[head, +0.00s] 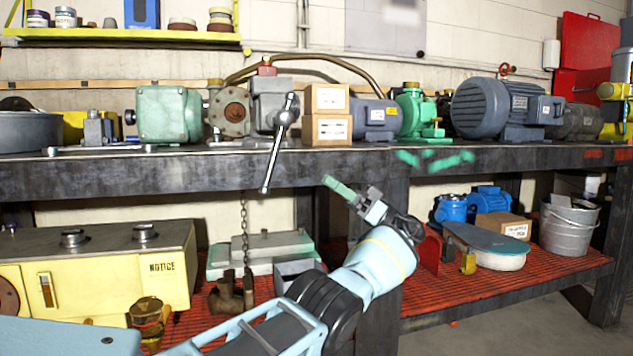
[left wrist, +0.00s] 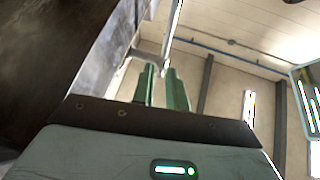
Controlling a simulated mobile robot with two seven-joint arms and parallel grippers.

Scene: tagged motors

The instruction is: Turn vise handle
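The grey vise (head: 272,100) stands at the front edge of the workbench. Its handle (head: 278,148) is a silver bar that hangs tilted, upper end to the right, lower end below the bench edge. My left gripper (head: 330,182) has green fingers and is to the right of the handle's lower end, apart from it in the picture. In the left wrist view, the two fingers (left wrist: 163,88) stand with a narrow empty gap between them. A bright bar that looks like the handle (left wrist: 173,25) shows beyond the fingertips. My right gripper is not in view.
Cardboard boxes (head: 326,130) and a blue-grey motor (head: 375,118) stand right of the vise on the workbench (head: 150,173). A chain (head: 245,225) hangs below the bench. The lower red shelf (head: 450,298) holds a yellow box (head: 110,270) and pumps. Space before the handle looks clear.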

